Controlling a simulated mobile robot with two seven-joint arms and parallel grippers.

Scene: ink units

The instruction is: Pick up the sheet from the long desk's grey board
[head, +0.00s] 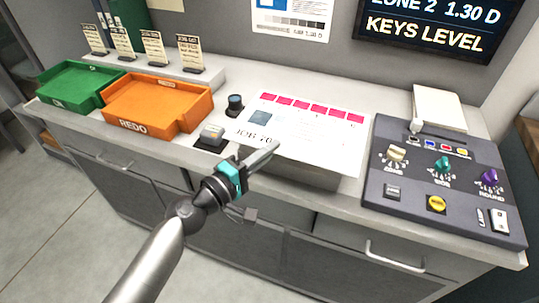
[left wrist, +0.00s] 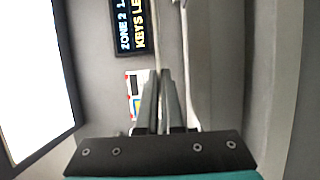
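The white printed sheet (head: 318,135) with a row of pink-red blocks lies on the long desk. Its near edge reaches over the front of the grey board (head: 300,172), most of which it covers. My left gripper (head: 272,148) is at the sheet's near edge, left of its middle. In the left wrist view its fingers (left wrist: 161,80) are close together, with the thin pale edge of the sheet (left wrist: 158,45) running between their tips. They look shut on the sheet. My right gripper is not in view.
An orange tray (head: 150,108) and a green tray (head: 75,85) stand at the left. A black knob (head: 235,104) and a small stamp-like block (head: 211,138) are beside the sheet. A control panel (head: 440,190) stands at its right. Drawer handles (head: 395,258) stick out in front.

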